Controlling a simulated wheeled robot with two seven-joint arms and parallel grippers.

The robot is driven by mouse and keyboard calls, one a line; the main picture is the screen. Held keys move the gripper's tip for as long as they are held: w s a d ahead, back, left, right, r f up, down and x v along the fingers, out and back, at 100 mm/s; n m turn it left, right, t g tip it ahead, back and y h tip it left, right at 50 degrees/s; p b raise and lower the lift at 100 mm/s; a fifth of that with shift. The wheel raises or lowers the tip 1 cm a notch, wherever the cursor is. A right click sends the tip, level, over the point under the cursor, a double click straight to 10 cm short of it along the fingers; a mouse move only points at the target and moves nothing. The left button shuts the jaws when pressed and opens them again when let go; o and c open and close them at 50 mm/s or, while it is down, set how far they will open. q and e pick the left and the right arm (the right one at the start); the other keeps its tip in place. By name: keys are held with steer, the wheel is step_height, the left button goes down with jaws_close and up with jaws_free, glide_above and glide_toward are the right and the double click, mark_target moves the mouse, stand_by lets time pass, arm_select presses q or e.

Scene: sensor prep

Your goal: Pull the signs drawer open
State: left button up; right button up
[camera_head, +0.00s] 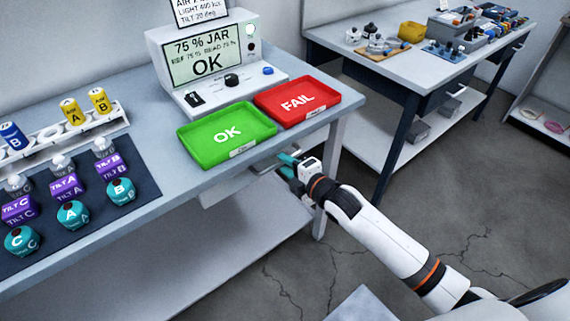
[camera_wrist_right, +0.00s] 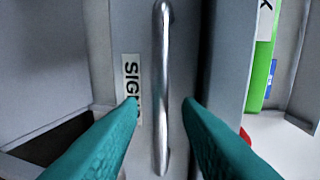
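The signs drawer (camera_head: 228,187) is under the front edge of the workbench, below the green OK tray. In the right wrist view, its grey front carries a partly hidden label (camera_wrist_right: 131,72) reading "SIG". A silver bar handle (camera_wrist_right: 161,90) runs up and down that view. My right gripper (camera_head: 287,165) is at the drawer front in the head view. Its teal fingers (camera_wrist_right: 161,106) are open, one on each side of the handle, with gaps showing on both sides. I cannot tell whether the drawer is slightly open. My left gripper is out of view.
The green OK tray (camera_head: 202,155) and red FAIL tray (camera_head: 345,97) lie on the workbench (camera_head: 160,130) above my gripper. A display station (camera_head: 205,50) stands behind them. A table leg (camera_head: 325,185) is close to my right gripper. The floor in front is clear.

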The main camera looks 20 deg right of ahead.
steer(key=shift+w+a+f, duration=0.1)
steer(key=shift+w+a, duration=0.1)
steer(key=shift+w, duration=0.3)
jaws_close()
